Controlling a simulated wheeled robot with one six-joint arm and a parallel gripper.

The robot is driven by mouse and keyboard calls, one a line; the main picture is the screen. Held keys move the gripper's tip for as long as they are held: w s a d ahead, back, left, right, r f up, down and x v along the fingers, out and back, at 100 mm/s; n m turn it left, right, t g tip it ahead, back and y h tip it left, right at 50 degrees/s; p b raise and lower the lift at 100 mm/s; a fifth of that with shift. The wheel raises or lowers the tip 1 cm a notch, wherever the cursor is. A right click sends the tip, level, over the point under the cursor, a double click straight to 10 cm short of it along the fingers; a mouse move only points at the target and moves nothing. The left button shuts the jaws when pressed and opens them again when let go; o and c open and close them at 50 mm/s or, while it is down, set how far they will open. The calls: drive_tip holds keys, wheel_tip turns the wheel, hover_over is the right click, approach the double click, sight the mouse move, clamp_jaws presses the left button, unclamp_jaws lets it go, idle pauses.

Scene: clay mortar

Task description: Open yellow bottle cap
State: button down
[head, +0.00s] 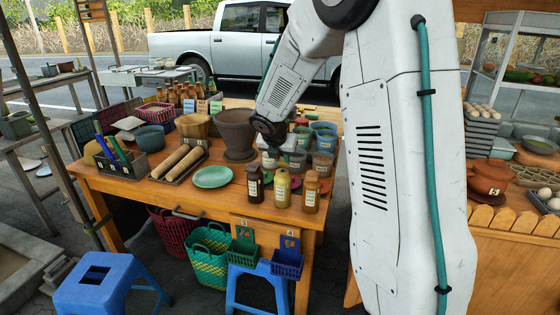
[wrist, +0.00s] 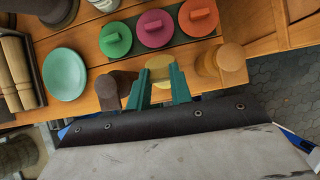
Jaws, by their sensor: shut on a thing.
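The yellow bottle (head: 282,189) stands upright near the front edge of the wooden table, between a dark brown bottle (head: 255,184) and an orange-brown bottle (head: 311,190). In the wrist view its yellow cap (wrist: 159,64) shows from above between the two teal fingers of my gripper (wrist: 160,78). The fingers are shut on the cap from both sides. In the head view my gripper (head: 287,162) is right above the yellow bottle, partly hidden by my arm. I cannot tell whether the cap has turned.
The dark bottle (wrist: 112,90) and orange-brown bottle (wrist: 222,60) stand close on either side of my fingers. A green plate (wrist: 66,74) lies to the left. Green, magenta and orange lids (wrist: 157,28) lie beyond. The table edge is near.

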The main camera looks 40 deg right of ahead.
sight(285, 165)
drive_tip(key=shift+w+d+r+g+y, duration=0.25)
drive_tip(key=shift+w+d+g+y, duration=0.1)
drive_tip(key=shift+d+g+y, duration=0.35)
drive_tip(key=g+y, duration=0.1)
drive_tip(key=w+d+y, duration=0.1)
drive_tip(key=shift+w+d+r+g+y, duration=0.1)
drive_tip(key=shift+d+g+y, duration=0.05)
drive_tip(key=shift+g+y, duration=0.25)
drive_tip(key=shift+w+d+f+g+y, duration=0.15)
drive_tip(key=shift+w+d+g+y, duration=0.2)
drive_tip(key=shift+g+y, duration=0.3)
drive_tip(key=shift+w+d+f+g+y, duration=0.1)
drive_tip(key=shift+w+d+g+y, duration=0.1)
drive_tip(key=shift+d+g+y, duration=0.45)
drive_tip(key=shift+w+d+f+g+y, duration=0.2)
drive_tip(key=shift+w+g+y, duration=0.15)
drive_tip(key=shift+y, duration=0.55)
drive_tip(key=c, duration=1.2)
unclamp_jaws()
drive_tip(key=shift+c, duration=0.2)
drive_tip(key=shift+r, duration=0.1)
drive_tip(key=v, duration=0.7)
drive_tip(key=shift+r, duration=0.35)
